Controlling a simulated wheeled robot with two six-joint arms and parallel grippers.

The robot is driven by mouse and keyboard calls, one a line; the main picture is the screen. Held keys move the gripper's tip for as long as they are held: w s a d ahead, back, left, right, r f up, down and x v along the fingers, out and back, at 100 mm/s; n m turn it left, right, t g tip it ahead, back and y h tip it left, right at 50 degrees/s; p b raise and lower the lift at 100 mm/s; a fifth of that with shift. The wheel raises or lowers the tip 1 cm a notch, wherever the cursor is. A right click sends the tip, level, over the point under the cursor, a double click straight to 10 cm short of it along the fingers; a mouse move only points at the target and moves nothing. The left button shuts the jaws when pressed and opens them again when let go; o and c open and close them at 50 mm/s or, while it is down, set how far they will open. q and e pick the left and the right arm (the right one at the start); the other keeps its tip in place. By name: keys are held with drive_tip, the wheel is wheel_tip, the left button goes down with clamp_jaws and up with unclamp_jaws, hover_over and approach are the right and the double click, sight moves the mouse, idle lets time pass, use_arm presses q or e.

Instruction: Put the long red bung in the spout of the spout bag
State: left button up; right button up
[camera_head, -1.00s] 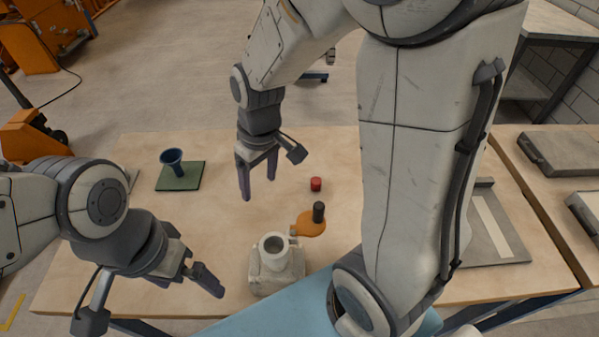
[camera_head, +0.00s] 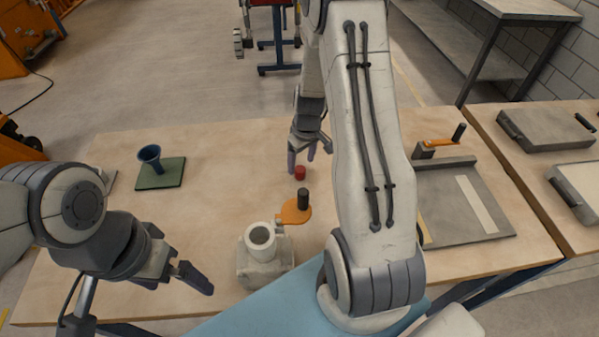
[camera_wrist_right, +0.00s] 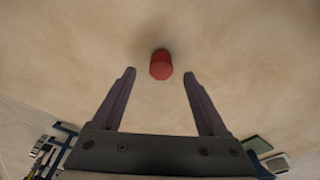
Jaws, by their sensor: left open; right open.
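The red bung (camera_head: 300,172) stands alone on the wooden table, beyond the spout bag. In the right wrist view the bung (camera_wrist_right: 160,66) shows just past and midway between the two fingertips. My right gripper (camera_head: 302,160) is open and empty close by it; its gripper also shows in the wrist view (camera_wrist_right: 160,76). The pale grey, lumpy spout bag (camera_head: 265,269) sits near the table's front edge. Its round spout (camera_head: 260,237) faces up with a dark opening. My left gripper (camera_head: 178,284) is open and empty to the left of the bag.
An orange disc (camera_head: 289,216) with a dark upright knob sits right beside the spout. A blue funnel (camera_head: 150,154) stands on a green plate (camera_head: 172,176) at left. A grey tray-like fixture (camera_head: 447,213) lies at right. The table's middle left is clear.

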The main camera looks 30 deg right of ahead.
sight(300, 169)
drive_tip(key=f, duration=0.4)
drive_tip(key=shift+w+a+f, duration=0.1)
drive_tip(key=shift+w+f, duration=0.05)
drive_tip(key=shift+w, duration=0.1)
clamp_jaws()
